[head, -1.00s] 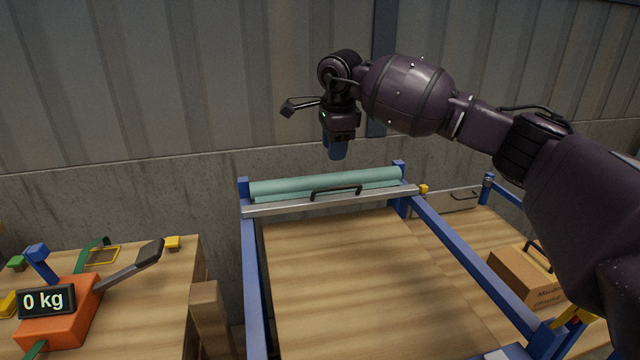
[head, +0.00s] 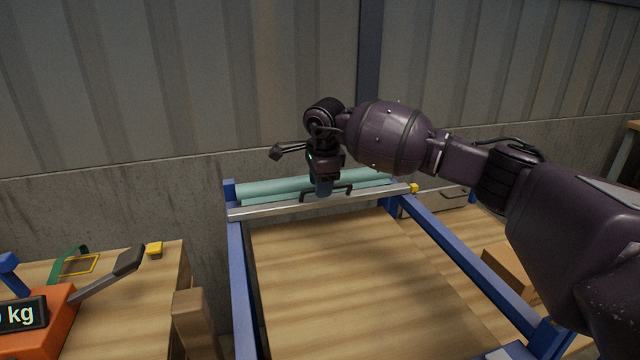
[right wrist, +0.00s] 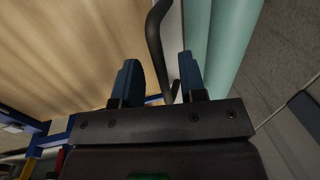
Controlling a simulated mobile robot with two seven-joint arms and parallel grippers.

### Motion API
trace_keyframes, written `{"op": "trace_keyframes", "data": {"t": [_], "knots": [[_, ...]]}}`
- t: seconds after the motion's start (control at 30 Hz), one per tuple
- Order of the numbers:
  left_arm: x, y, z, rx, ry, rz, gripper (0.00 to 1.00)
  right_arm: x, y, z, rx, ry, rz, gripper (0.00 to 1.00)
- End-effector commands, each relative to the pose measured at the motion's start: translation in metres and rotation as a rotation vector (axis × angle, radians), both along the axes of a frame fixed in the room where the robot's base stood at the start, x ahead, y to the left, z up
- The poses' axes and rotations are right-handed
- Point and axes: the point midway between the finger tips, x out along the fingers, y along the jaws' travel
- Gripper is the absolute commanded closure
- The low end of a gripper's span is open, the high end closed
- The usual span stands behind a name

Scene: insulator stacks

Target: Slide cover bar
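The silver cover bar (head: 262,209) lies across the far end of a blue-railed wooden table and also shows in the right wrist view (right wrist: 174,30). A black handle (head: 304,197) stands up from the bar. My right gripper (head: 323,192) points down at the handle and hides its middle. In the right wrist view, the two blue fingers (right wrist: 160,75) are apart. The handle (right wrist: 154,38) runs into the gap between them; I cannot tell if either finger touches it. My left gripper is not in view.
Teal rolls (head: 262,188) lie just behind the bar. Blue side rails (head: 458,246) flank the bare wooden top (head: 350,280). A low table with an orange scale (head: 55,318) stands left, and a cardboard box (head: 505,268) is at right. A wall is close behind.

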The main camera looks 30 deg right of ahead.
Motion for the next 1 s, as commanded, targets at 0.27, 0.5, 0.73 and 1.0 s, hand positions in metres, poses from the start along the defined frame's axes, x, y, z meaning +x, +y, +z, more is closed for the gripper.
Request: {"op": "trace_keyframes", "data": {"t": [0.27, 0.5, 0.73, 1.0], "knots": [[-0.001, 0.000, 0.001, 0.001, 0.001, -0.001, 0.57, 0.000, 0.000, 0.000, 0.000, 0.000, 0.000, 0.74], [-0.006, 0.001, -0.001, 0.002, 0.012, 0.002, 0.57, 0.000, 0.000, 0.000, 0.000, 0.000, 0.000, 1.00], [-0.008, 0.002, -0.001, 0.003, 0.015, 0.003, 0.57, -0.001, 0.000, 0.001, 0.000, 0.000, 0.000, 1.00], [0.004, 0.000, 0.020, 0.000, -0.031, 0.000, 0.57, -0.021, 0.005, 0.007, 0.000, -0.004, 0.001, 1.00]]}}
